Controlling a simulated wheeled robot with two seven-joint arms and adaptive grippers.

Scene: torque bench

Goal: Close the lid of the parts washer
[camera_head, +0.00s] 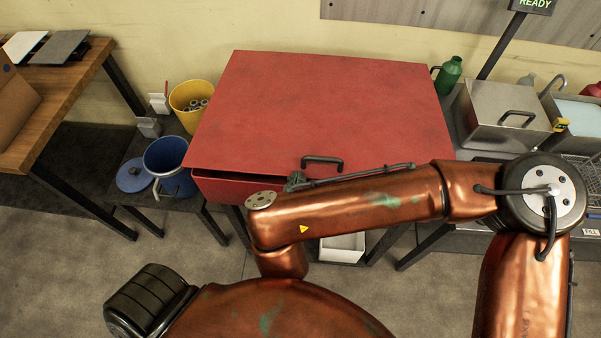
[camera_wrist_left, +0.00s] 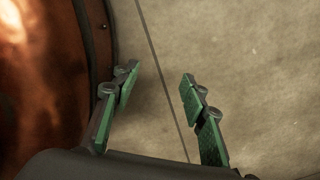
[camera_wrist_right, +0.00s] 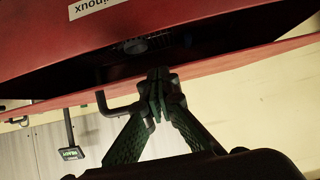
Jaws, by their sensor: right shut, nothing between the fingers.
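The parts washer's red lid (camera_head: 320,110) has a dark handle (camera_head: 322,162) at its front edge. A dark gap shows between the lid and the red tub (camera_head: 222,188), so the lid is slightly raised. The right wrist view shows the lid (camera_wrist_right: 220,68), tub (camera_wrist_right: 190,22) and handle (camera_wrist_right: 112,108). My right gripper (camera_wrist_right: 158,76) is shut and empty, its tips at the lid's front edge beside the handle; touching cannot be told. In the head view it (camera_head: 296,181) is mostly hidden by my arm. My left gripper (camera_wrist_left: 159,80) is open and empty above the floor.
Left of the washer stand a yellow bucket (camera_head: 187,100) and a blue pot (camera_head: 165,157) on a low bench. A green bottle (camera_head: 449,75) and a metal box (camera_head: 495,112) stand at right. A wooden table (camera_head: 62,85) is at far left.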

